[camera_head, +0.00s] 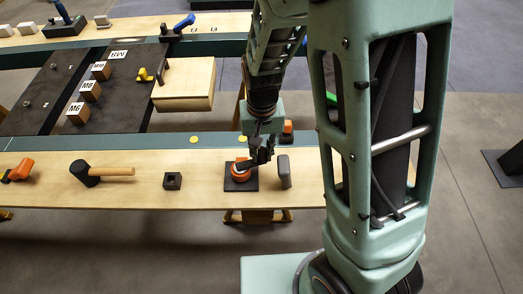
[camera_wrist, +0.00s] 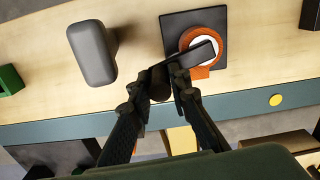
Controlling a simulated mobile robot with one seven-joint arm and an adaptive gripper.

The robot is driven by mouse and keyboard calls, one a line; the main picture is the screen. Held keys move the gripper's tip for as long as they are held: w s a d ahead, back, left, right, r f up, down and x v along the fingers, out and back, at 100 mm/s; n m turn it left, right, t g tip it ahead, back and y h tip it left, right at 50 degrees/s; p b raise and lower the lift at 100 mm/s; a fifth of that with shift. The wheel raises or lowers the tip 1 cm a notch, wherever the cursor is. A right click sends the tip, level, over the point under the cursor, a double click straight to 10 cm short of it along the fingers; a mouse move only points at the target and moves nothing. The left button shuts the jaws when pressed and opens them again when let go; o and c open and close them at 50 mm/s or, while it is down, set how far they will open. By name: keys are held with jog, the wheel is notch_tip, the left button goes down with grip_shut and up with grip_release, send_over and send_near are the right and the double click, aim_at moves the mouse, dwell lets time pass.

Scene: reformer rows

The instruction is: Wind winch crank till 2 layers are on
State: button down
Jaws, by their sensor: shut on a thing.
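The winch shows in the head view as an orange drum (camera_head: 241,174) on a dark square base plate (camera_head: 235,187) on the wooden bench. In the wrist view the orange drum (camera_wrist: 203,72) has a white ring inside its rim, and its dark base plate (camera_wrist: 177,22) lies behind. A dark crank arm (camera_wrist: 200,54) reaches from over the drum toward the left. My gripper (camera_head: 262,155) is beside the drum; in the wrist view my gripper (camera_wrist: 165,78) is shut on the dark crank handle (camera_wrist: 160,88) at the arm's outer end. I cannot tell how many layers are on the drum.
A grey rounded block (camera_wrist: 92,52) stands close beside the handle. A dark square block (camera_head: 172,181), a mallet (camera_head: 112,171) and an orange-handled tool (camera_head: 21,169) lie farther left on the bench (camera_head: 205,196). A yellow disc (camera_wrist: 276,100) sits on the green strip.

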jog(key=shift+s+m+p, duration=0.25)
jog(key=shift+s+m, duration=0.2)
jog(key=shift+m, duration=0.35)
jog(key=shift+s+m+p, duration=0.2)
jog(key=shift+s+m, duration=0.2)
jog(key=shift+m, duration=0.4)
jog(key=c, duration=1.8)
grip_release()
jog(key=shift+d, duration=0.1)
jog(key=shift+w, duration=0.1)
